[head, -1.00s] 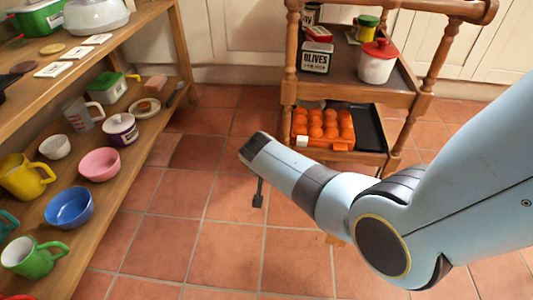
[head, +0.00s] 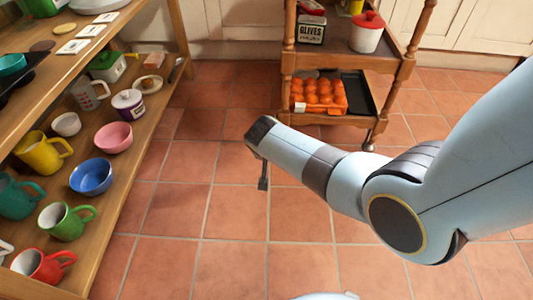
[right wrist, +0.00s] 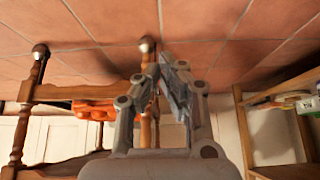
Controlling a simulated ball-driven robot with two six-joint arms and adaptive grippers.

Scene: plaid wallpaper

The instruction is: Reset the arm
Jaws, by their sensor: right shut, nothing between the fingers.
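My right arm (head: 330,175) comes in from the right in the head view, bent at a pale blue joint. It reaches left over the tiled floor. The small dark part at its end is my right gripper (head: 263,183), hanging above bare tiles. In the right wrist view the gripper (right wrist: 167,72) shows its grey fingers close together with nothing held between them. It touches neither the shelf nor the cart. My left gripper is in neither view.
A wooden shelf (head: 135,150) with mugs and bowls stands at the left. A wooden cart (head: 348,63) stands at the back, with an orange egg tray (head: 318,97) on its lower level. The tiled floor (head: 220,265) between and in front is clear.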

